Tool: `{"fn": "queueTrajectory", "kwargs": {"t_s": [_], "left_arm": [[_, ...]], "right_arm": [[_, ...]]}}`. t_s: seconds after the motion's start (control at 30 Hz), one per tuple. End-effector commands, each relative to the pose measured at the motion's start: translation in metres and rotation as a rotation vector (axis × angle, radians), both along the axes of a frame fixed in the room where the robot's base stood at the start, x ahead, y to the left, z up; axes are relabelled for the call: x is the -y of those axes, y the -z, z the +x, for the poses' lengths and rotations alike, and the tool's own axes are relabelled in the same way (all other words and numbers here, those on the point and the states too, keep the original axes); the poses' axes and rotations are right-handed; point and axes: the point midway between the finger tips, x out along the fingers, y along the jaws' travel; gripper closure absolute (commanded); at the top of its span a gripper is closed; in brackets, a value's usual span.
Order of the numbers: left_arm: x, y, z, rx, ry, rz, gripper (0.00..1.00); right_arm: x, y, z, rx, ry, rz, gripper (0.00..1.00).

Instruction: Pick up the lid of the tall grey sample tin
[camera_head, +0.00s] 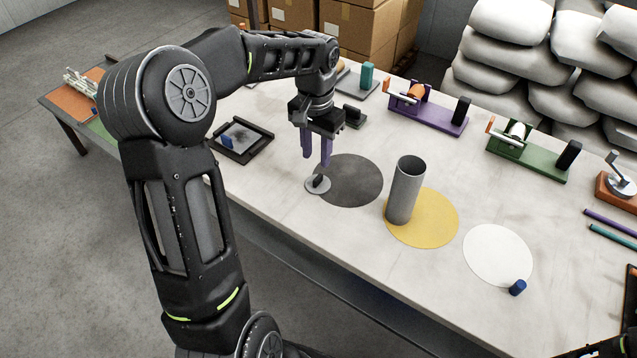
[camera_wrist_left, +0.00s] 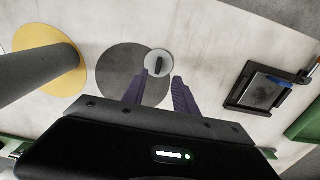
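The lid (camera_head: 317,184) is a small grey disc with a dark upright grip. It lies on the table at the left edge of the dark grey circle. The tall grey tin (camera_head: 404,190) stands upright and open-topped on the yellow circle. My left gripper (camera_head: 315,160) has purple fingers pointing down, spread apart above the lid with nothing between them. In the left wrist view the lid (camera_wrist_left: 159,64) shows just beyond the open fingertips (camera_wrist_left: 156,90), and the tin (camera_wrist_left: 30,75) is at the left. My right gripper cannot be made out; only a dark part shows at the bottom right corner.
A dark grey circle (camera_head: 352,182), a yellow circle (camera_head: 436,220) and a white circle (camera_head: 497,256) mark the table. A black tray (camera_head: 238,139) lies left of my gripper. Purple (camera_head: 430,108) and green (camera_head: 525,152) devices stand behind.

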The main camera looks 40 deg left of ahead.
Motion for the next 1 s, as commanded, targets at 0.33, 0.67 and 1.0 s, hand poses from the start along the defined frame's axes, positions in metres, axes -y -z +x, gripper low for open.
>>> {"fn": "queueTrajectory", "kwargs": {"t_s": [0.33,0.67,1.0], "left_arm": [[0.000,0.026,0.000,-0.002,0.000,-0.001,0.65],[0.001,0.031,0.000,-0.002,0.000,-0.001,0.65],[0.003,0.074,0.002,-0.003,0.001,-0.001,0.65]], "right_arm": [[0.000,-0.002,0.000,0.000,0.000,0.000,0.70],[0.000,-0.003,0.000,0.000,0.000,0.000,0.70],[0.000,-0.012,0.000,-0.001,0.000,0.000,0.70]]}}
